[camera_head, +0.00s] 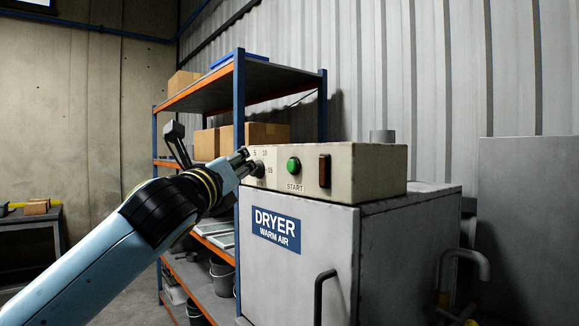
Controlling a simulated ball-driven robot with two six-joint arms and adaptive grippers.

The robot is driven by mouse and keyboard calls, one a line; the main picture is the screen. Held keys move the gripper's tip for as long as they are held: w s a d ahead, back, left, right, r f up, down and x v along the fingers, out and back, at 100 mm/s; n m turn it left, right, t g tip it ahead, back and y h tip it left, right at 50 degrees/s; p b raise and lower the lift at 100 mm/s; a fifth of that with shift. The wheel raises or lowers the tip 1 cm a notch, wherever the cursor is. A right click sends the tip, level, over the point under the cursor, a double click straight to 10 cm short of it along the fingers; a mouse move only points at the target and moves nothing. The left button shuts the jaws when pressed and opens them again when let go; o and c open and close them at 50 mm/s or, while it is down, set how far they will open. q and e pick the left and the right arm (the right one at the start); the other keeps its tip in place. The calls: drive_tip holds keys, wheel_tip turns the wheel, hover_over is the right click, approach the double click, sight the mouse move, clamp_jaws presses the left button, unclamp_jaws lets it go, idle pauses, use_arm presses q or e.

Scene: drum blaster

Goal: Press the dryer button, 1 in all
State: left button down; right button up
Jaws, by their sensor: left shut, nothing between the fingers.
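The dryer (300,245) is a grey cabinet with a blue "DRYER WARM AIR" sign. On its beige control box (370,170) is a round green button (294,165) with "START" under it. A dial (258,169) with numbers around it is to the left of the button, partly hidden by my gripper. My left gripper (248,160) is shut and empty, with its fingertips at the dial, left of the green button. I cannot tell whether the fingertips touch the dial or the panel. The button's front is uncovered. My right gripper is not in view.
An orange-red switch (324,171) is right of the button. A black door handle (323,290) juts from the dryer's front. A blue and orange shelf rack (239,100) with boxes stands behind my arm. A bent pipe (470,257) is at the dryer's right.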

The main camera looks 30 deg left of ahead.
sight(292, 166)
use_arm(q)
drive_tip(key=w+d, duration=0.2)
drive_tip(key=w, duration=0.4)
drive_tip(key=shift+w+d+p, duration=0.25)
drive_tip(key=shift+d+p, duration=0.1)
drive_tip(key=shift+d, duration=0.05)
idle(0.4)
idle(0.7)
drive_tip(key=shift+w+d+p, duration=0.2)
drive_tip(key=shift+w+p, duration=0.15)
drive_tip(key=shift+p, duration=0.1)
